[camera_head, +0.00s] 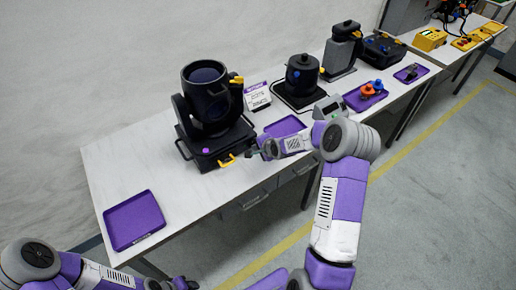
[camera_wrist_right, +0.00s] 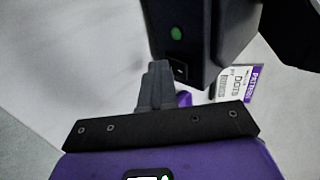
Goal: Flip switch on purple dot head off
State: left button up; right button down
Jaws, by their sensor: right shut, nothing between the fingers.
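The moving head with the purple dot (camera_head: 206,151) is a large black fixture on the white table, its round lens facing up. A yellow latch or handle (camera_head: 227,160) sits at its base's front edge. My right gripper (camera_head: 252,153) is just right of that base, shut and empty. In the right wrist view its closed fingertips (camera_wrist_right: 158,70) point at a black housing (camera_wrist_right: 210,30) with a lit green round light (camera_wrist_right: 177,33) and a small dark switch (camera_wrist_right: 180,69). A gap shows beside the switch; contact cannot be told. My left gripper (camera_head: 182,284) is at the bottom edge, mostly cut off.
An empty purple tray (camera_head: 134,219) lies at the table's near left end. A smaller purple tray (camera_head: 284,127), a label card (camera_head: 257,96) and a second black fixture (camera_head: 302,74) stand right of the head. The label also shows in the right wrist view (camera_wrist_right: 236,84).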

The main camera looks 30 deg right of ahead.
pick_arm(q)
jog(key=shift+r+p, duration=0.5)
jog(key=shift+r, duration=0.05)
pick_arm(e)
jog(key=shift+r, duration=1)
jog(key=shift+s, duration=0.2)
jog(key=s, duration=0.1)
jog(key=s+r, duration=0.1)
jog(key=s, duration=0.2)
jog(key=shift+s+d+r+p, duration=0.4)
pick_arm(q)
jog(key=r, duration=0.1)
jog(key=r+p, duration=0.1)
jog(key=s+p, duration=0.1)
jog(key=shift+d+r, duration=0.35)
jog(key=shift+r, duration=0.05)
pick_arm(e)
jog(key=v, duration=0.8)
jog(key=shift+a+r, duration=0.2)
